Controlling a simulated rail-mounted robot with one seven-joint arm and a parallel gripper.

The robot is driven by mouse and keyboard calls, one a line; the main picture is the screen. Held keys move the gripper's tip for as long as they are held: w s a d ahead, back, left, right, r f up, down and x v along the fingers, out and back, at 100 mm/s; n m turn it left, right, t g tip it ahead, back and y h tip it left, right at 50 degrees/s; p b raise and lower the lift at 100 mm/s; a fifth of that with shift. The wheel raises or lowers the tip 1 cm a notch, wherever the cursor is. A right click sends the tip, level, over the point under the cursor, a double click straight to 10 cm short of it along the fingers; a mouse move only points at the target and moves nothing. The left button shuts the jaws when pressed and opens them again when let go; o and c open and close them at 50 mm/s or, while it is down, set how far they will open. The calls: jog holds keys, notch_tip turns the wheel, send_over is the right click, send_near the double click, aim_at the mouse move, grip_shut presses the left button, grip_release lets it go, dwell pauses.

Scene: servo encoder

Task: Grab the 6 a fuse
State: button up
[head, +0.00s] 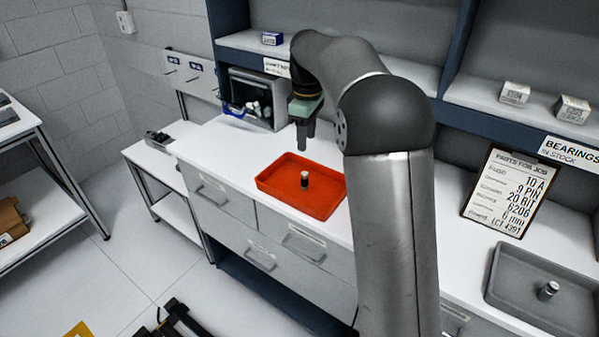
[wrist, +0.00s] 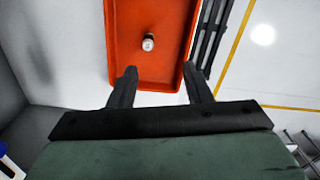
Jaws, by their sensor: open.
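A small dark cylinder with a pale end (head: 304,180) stands in the orange tray (head: 325,209) on the white counter. I cannot read any rating on it, so I cannot tell whether it is the 6 A fuse. It also shows in the wrist view (wrist: 148,42), ahead of the fingertips and slightly left of centre. My gripper (head: 302,147) is above the back of the tray, pointing down. In the wrist view my gripper (wrist: 160,72) has its two fingers apart with nothing between them. A similar small cylinder (head: 548,290) is in the grey tray (head: 497,270) at the right.
A parts clipboard (head: 505,190) leans at the right, its list including "10 A". A grey open-front bin (head: 255,92) stands behind the orange tray. Small boxes (head: 515,93) sit on the shelf above. Counter space between the trays is partly hidden by my arm.

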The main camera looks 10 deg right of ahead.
aim_at(305, 173)
jog(key=shift+n, duration=0.5)
jog(key=f, duration=0.4)
jog(key=w+f+p, duration=0.1)
jog(key=f, duration=0.3)
jog(key=w+f, duration=0.1)
jog(key=f, duration=0.3)
jog(key=shift+w+f+p, duration=0.15)
jog(key=shift+w+p, duration=0.05)
jog(key=shift+p, duration=0.1)
jog(key=shift+w+d+f+p, duration=0.1)
jog(key=shift+f+p, duration=0.3)
jog(key=shift+f, duration=0.9)
jog(key=shift+w+f+p, duration=0.1)
jog(key=shift+f+p, duration=0.3)
jog(key=shift+f, duration=0.85)
grip_shut()
